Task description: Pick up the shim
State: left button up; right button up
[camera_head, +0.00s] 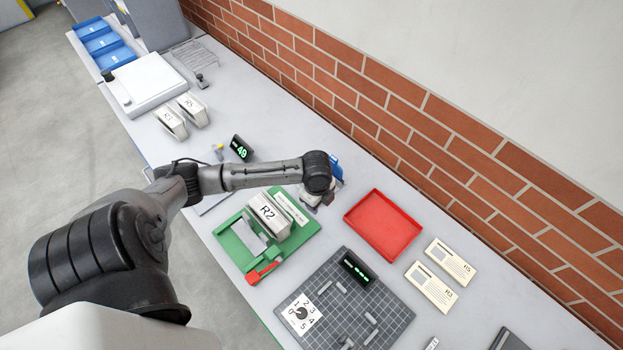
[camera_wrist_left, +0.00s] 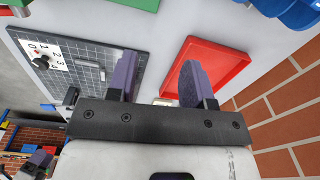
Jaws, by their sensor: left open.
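Several small grey bars lie on the dark gridded board (camera_head: 384,318); I cannot tell which, if any, is the shim. My left gripper (camera_head: 317,198) is between the green fixture (camera_head: 228,238) and the red tray (camera_head: 410,221) in the head view, its fingertips mostly hidden by the wrist. In the left wrist view, the left gripper (camera_wrist_left: 156,80) has its two purple fingers apart with nothing held between them. The gridded board also shows there (camera_wrist_left: 100,62), left of the fingers, and the red tray (camera_wrist_left: 236,62) shows behind the right finger. My right gripper is not in view.
A white block marked R2 (camera_head: 267,215) stands on the green fixture. A dark display (camera_head: 355,268) and a dial card (camera_head: 300,313) are on the board. Two printed cards (camera_head: 430,287) lie right of the tray. A brick wall (camera_head: 450,140) borders the bench.

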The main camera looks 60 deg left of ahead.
pick_arm(q)
jog(key=w+a+r+m+p, duration=0.1)
jog(key=w+a+r, duration=0.3)
jog(key=a+r, duration=0.55)
jog(key=shift+g, duration=0.3)
jog(key=f, duration=0.3)
jog(key=a+f, duration=0.1)
jog(key=f, duration=0.2)
jog(key=a+f, duration=0.1)
jog(key=f, duration=0.2)
jog(key=shift+w+a+p, duration=0.2)
jog(key=shift+p, duration=0.2)
jog(key=shift+w+f+p, duration=0.1)
jog(key=shift+f+p, duration=0.35)
jog(key=shift+f, duration=1.5)
jog(key=shift+a+f, duration=0.1)
jog(key=shift+f, duration=0.55)
grip_shut()
